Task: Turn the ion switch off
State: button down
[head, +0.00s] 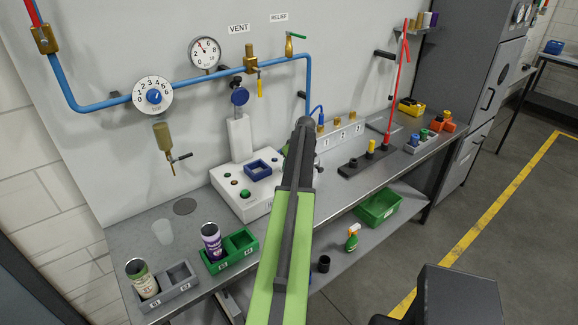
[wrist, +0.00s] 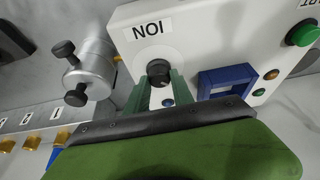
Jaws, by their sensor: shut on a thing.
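The ion switch is a black round knob (wrist: 158,70) on the white face of the machine (wrist: 200,25), beside an upside-down "ION" label (wrist: 152,28) in the wrist view. My gripper (wrist: 158,84) has its two green fingers at either side of the knob and is shut on it. The knob's pointer is too small to read, so I cannot tell its setting. In the head view my green and dark arm reaches over the white machine (head: 228,200) and hides the knob and my fingertips.
A blue square frame (wrist: 228,78) sits close beside my fingers. A silver cylinder with black knobs (wrist: 90,68) stands on the other side. On the bench (head: 130,240), a purple can (head: 212,238) and a green-white can (head: 142,275) stand in trays at the left front.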

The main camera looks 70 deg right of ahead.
jog(key=shift+w, duration=0.2)
jog(key=c, duration=1.1)
grip_release()
jog(key=shift+s, duration=0.1)
jog(key=p+v, duration=1.6)
jog(key=v, duration=0.1)
jog(key=shift+r, duration=0.25)
